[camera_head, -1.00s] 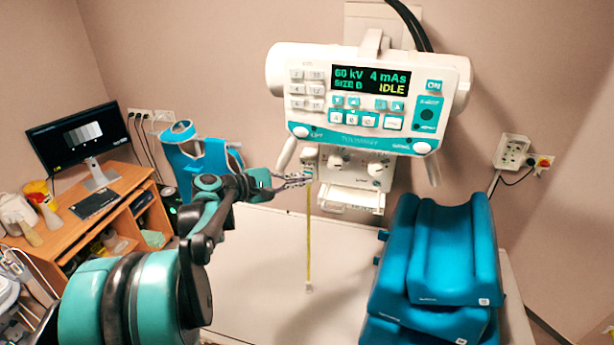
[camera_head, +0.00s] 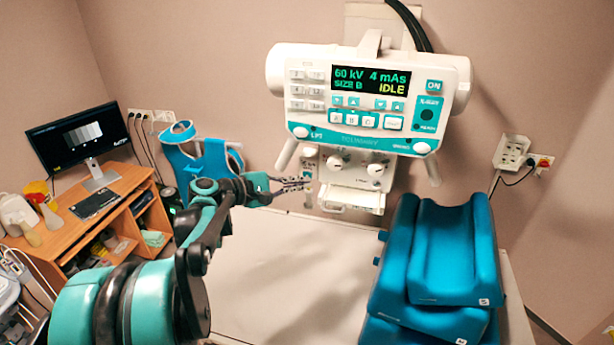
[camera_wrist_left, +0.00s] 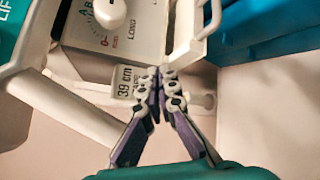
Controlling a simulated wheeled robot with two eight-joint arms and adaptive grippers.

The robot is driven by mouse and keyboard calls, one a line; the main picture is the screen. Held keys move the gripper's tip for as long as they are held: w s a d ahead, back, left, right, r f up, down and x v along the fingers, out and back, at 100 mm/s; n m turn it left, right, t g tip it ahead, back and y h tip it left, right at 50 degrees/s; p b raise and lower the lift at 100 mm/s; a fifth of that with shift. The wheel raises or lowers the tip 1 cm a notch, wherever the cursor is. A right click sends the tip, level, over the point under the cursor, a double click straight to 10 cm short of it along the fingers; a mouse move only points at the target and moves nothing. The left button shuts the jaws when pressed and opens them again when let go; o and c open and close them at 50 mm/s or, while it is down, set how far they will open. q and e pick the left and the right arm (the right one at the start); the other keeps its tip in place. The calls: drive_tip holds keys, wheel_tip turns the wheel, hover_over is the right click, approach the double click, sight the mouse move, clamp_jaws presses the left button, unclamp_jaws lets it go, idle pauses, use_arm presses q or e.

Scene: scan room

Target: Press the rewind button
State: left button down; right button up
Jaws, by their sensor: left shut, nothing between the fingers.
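My left gripper (camera_head: 308,183) is shut and empty, its fingertips at the lower left side of the white collimator box (camera_head: 355,170) under the X-ray head. In the left wrist view the closed fingertips (camera_wrist_left: 165,76) are beside a small display (camera_wrist_left: 125,82) reading 39 cm on the box's side. I cannot make out the rewind button; the fingers may cover it. No yellow tape hangs below the box now. My right gripper is not in view.
A desk with a monitor (camera_head: 80,138) stands left.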

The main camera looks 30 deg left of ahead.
use_arm(q)
drive_tip(key=s, duration=0.2)
drive_tip(key=s+d, duration=0.1)
drive_tip(key=s, duration=0.1)
drive_tip(key=shift+s, duration=0.4)
idle(0.7)
drive_tip(key=s+d+f+m+g+y+b, duration=0.1)
drive_tip(key=d+f+m+g+b, duration=0.1)
drive_tip(key=d+f+b, duration=0.4)
drive_tip(key=s+d+f+m+g+b, duration=0.1)
drive_tip(key=s+d+f+m+b, duration=0.15)
drive_tip(key=f, duration=0.55)
drive_tip(key=s+d+f+m+g+y+b, duration=0.1)
drive_tip(key=s+f+m+b, duration=0.3)
drive_tip(key=f, duration=0.5)
drive_tip(key=s+d+f+m+g+y+b, duration=0.1)
drive_tip(key=s+d+f+m+y+b, duration=0.2)
drive_tip(key=f+b, duration=0.6)
drive_tip(key=s+d+f+m+g+y+b, duration=0.1)
drive_tip(key=s+d+f+m+y+b, duration=0.2)
drive_tip(key=s+f+m+b, duration=0.3)
wheel_tip(320, 180, down, 6)
drive_tip(key=shift+d+r+m+b, duration=0.15)
drive_tip(key=shift+r+m+b, duration=0.15)
drive_tip(key=shift+b, duration=0.35)
